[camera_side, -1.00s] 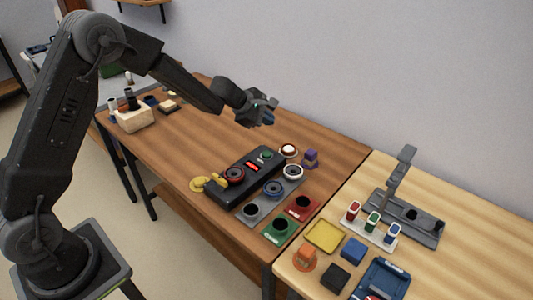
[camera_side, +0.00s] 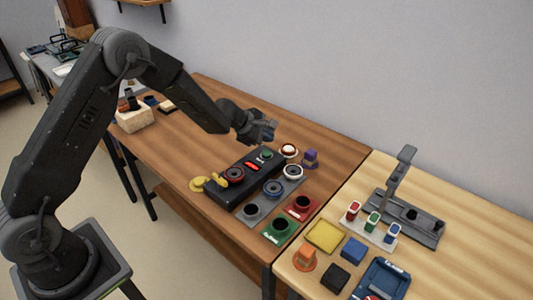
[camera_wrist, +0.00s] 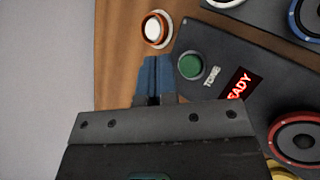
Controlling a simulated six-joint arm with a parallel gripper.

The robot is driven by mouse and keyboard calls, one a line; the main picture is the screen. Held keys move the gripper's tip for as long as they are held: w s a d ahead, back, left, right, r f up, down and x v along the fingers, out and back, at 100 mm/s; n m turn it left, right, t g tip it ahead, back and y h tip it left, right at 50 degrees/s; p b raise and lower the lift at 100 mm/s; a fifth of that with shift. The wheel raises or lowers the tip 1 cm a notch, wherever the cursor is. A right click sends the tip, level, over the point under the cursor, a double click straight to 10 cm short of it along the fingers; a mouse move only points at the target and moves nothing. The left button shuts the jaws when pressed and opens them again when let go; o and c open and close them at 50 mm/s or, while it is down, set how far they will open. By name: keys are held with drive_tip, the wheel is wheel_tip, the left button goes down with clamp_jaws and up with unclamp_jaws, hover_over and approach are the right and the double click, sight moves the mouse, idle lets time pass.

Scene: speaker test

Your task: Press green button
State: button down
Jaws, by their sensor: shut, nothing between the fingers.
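The green button (camera_wrist: 190,66) sits on the black tester box (camera_wrist: 222,52), beside the word "TONE" and a red lit display (camera_wrist: 240,88). In the side view the green button (camera_side: 266,155) is at the far end of the box (camera_side: 243,178). My gripper (camera_wrist: 154,62) is shut and empty, its blue fingertips just left of the green button in the wrist view. In the side view my gripper (camera_side: 270,131) hangs above the far end of the box, apart from it. The exact gap in height cannot be told.
A white-topped round part (camera_wrist: 155,29) stands near the fingertips, left of the box. A red-ringed speaker (camera_side: 234,174) sits on the box. A purple block (camera_side: 311,157) and several speakers and coloured trays lie around.

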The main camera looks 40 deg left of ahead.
sight(276, 154)
drive_tip(key=shift+f, duration=1.5)
idle(0.9)
drive_tip(key=shift+f, duration=0.4)
drive_tip(key=shift+f, duration=0.55)
idle(0.8)
drive_tip(key=shift+r, duration=1)
drive_tip(key=shift+r, duration=2.5)
